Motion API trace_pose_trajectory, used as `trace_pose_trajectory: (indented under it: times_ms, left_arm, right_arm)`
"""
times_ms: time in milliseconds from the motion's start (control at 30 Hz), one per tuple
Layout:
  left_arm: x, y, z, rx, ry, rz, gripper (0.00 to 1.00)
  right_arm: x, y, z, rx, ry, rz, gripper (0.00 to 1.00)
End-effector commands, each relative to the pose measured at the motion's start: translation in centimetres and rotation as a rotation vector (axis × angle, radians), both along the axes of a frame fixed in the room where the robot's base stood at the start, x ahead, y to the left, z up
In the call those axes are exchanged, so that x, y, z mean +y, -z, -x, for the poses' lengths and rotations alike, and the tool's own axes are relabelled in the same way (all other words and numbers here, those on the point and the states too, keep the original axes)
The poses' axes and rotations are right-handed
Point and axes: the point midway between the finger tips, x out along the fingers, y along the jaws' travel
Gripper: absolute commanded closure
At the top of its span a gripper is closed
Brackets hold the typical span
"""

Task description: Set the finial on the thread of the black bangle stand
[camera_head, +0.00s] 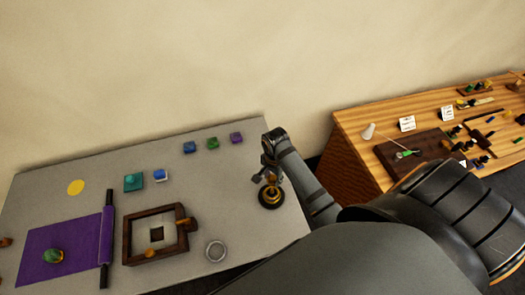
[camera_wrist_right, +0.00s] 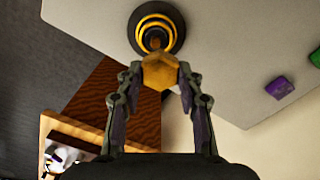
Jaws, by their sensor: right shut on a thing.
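The black bangle stand (camera_head: 271,197) stands near the right edge of the grey table, with gold rings around it. In the right wrist view the black bangle stand (camera_wrist_right: 177,20) shows its round dark base and gold rings. My right gripper (camera_head: 268,174) is directly over the stand. In its wrist view the right gripper (camera_wrist_right: 160,75) is shut on the finial (camera_wrist_right: 160,70), a faceted golden piece, between its fingertips. The finial overlaps the stand's post in this view, so I cannot tell whether it touches the thread. My left gripper is not in view.
A wooden frame tray (camera_head: 128,237) and a pale ring (camera_head: 216,250) lie left of the stand. A purple mat (camera_head: 40,240) is farther left. Small blue, green and purple (camera_head: 236,138) blocks sit at the back. A wooden table (camera_head: 350,128) stands to the right.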

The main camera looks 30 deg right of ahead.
Motion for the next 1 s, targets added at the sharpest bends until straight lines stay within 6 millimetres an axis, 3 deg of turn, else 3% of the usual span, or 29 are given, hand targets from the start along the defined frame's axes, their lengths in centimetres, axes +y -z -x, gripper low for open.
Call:
trace_pose_trajectory:
  times_ms: [200,333,467,733,1000]
  left_arm:
    - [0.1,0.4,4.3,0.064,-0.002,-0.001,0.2]
    - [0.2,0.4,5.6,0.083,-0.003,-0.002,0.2]
    - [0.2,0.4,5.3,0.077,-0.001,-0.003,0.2]
    - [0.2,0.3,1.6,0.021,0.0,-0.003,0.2]
    - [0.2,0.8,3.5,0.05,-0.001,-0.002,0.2]
  right_arm:
    - [0.0,0.1,0.2,0.001,-0.002,0.0,0.85]
    - [0.0,0.8,0.2,0.002,-0.002,0.0,0.85]
    - [0.0,2.0,0.2,0.002,-0.002,-0.002,0.85]
    - [0.0,4.5,0.2,0.0,-0.002,-0.001,0.85]
    - [0.0,5.7,0.2,0.0,-0.002,0.0,0.85]
